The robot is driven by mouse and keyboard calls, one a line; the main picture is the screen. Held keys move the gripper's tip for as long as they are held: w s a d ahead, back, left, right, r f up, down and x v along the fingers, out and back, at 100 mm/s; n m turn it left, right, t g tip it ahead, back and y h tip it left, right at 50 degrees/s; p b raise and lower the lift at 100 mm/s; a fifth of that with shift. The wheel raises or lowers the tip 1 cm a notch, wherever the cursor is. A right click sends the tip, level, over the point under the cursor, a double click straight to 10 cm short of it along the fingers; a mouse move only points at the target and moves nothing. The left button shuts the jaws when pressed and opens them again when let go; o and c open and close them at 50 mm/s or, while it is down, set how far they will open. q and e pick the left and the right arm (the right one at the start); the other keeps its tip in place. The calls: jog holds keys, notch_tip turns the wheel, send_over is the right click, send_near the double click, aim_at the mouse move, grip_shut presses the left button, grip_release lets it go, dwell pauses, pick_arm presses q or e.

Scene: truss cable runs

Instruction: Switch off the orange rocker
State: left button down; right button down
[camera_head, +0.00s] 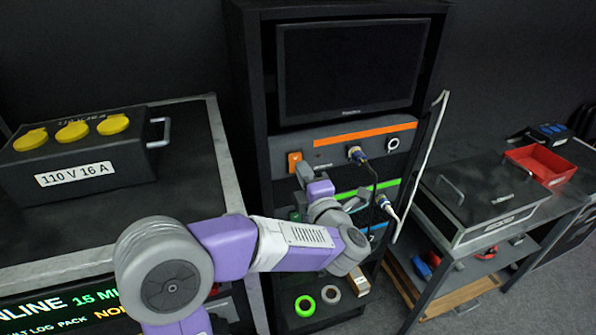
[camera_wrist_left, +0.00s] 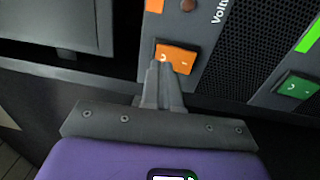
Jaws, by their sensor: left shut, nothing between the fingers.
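The orange rocker (camera_head: 294,157) sits at the left end of the upper rack panel, the one with the orange stripe (camera_head: 364,135). It also shows in the left wrist view (camera_wrist_left: 177,56), where its lower left part is hidden behind my fingertips. My left gripper (camera_head: 303,172) is shut and empty, its tips at or just in front of the orange rocker. In the left wrist view the shut fingers (camera_wrist_left: 161,66) overlap the rocker; I cannot tell whether they touch it. My right gripper is not in view.
A green rocker (camera_wrist_left: 297,86) sits on the neighbouring panel. A monitor (camera_head: 350,68) is above. A bench with a yellow-capped box (camera_head: 90,155) is left; a grey case (camera_head: 480,195) is right.

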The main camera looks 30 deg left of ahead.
pick_arm(q)
jog(key=r+v, duration=0.2)
jog(key=v, duration=0.9)
jog(key=shift+s+r, duration=0.25)
